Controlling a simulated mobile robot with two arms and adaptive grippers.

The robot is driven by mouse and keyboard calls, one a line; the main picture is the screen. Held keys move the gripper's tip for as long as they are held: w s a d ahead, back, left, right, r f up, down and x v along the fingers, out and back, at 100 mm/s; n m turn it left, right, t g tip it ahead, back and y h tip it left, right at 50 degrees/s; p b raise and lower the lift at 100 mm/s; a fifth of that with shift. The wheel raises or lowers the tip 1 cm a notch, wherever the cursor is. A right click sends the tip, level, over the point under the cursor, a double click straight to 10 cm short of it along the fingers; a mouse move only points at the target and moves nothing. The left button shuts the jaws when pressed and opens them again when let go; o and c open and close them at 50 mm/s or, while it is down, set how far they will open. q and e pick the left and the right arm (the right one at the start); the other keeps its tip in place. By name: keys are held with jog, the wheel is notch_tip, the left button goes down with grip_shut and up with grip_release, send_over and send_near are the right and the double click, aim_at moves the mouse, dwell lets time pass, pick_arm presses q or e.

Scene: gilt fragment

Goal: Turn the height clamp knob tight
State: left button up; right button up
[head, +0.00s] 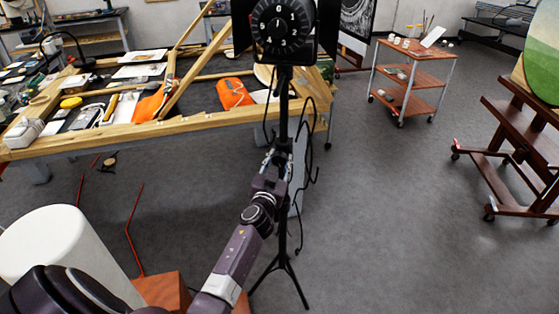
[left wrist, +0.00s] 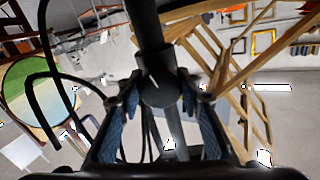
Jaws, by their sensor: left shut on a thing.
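A black light stand (head: 285,105) stands upright in the middle of the head view, with a dial-faced lamp (head: 283,28) on top and a tripod base (head: 283,270) on the floor. My left gripper (head: 277,160) is at the stand's pole about halfway up. In the left wrist view, the dark round clamp knob (left wrist: 160,88) sits on the pole between the blue-padded fingers of my left gripper, which are shut on it. The knob is hidden behind the gripper in the head view. Its tightness cannot be told. My right gripper is not in view.
A wooden-framed worktable (head: 170,128) with tools and orange cloths stands close behind on the left. Black cables (head: 312,150) hang beside the pole. A trolley (head: 413,80) and an easel (head: 515,150) stand to the right. Grey floor (head: 400,220) lies open between.

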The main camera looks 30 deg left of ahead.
pick_arm(q)
jog(key=m+b, duration=0.1)
jog(key=m, duration=0.2)
jog(key=shift+f+m, duration=0.1)
jog(key=shift+m, duration=0.2)
jog(key=m+b, duration=0.1)
jog(key=m, duration=0.2)
jog(key=shift+m, duration=0.4)
jog(key=m, duration=0.6)
jog(key=shift+b, duration=0.35)
jog(key=o, duration=1.2)
